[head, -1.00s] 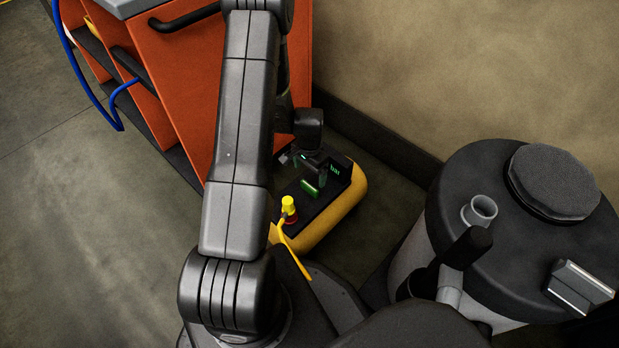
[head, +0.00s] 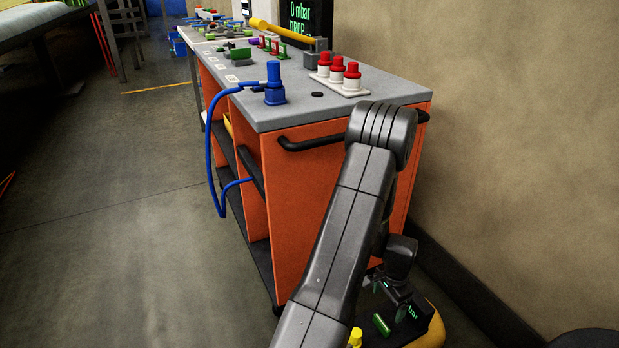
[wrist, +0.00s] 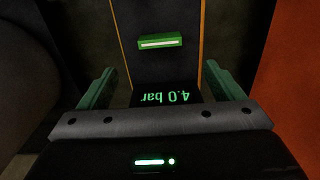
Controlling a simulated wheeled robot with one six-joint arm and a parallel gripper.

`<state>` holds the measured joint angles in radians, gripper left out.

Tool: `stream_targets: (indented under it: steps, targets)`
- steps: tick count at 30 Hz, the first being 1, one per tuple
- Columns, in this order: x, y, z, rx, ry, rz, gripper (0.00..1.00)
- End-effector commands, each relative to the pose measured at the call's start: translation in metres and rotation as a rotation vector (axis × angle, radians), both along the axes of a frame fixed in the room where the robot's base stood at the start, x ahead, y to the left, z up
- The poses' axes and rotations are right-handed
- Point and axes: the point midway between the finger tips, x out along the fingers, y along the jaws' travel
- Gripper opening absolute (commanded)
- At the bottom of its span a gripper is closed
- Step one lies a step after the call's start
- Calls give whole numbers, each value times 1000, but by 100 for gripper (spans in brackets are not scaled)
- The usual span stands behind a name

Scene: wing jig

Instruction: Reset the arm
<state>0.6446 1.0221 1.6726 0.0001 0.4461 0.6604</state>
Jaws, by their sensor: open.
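My arm (head: 345,225) reaches forward from the bottom of the head view, bends at the orange cart's near end and folds back down. My gripper (wrist: 159,68) is open, with its two green fingers apart and nothing between them in the wrist view. It points down over a black-topped yellow unit (head: 432,336) on the floor. The unit's display (wrist: 165,98) reads 4.0 bar, upside down in the wrist view. A green block with a pale stripe (wrist: 160,41) lies beyond the display, apart from the fingers. In the head view the fingertips are small and dark.
The orange cart (head: 310,205) stands close beside my arm. Its grey top (head: 330,110) bears a blue plug fitting (head: 274,85), red-capped fittings (head: 337,72) and a yellow-handled tool (head: 283,30). A blue hose (head: 209,150) loops off its left side. A wall is at right; open floor lies left.

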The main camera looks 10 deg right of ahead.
Motion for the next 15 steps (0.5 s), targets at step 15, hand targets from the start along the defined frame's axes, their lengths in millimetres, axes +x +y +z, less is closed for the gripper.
stream_targets:
  steps: [15]
  targets:
    - [0, 1, -101, 2, 1, 1, 87]
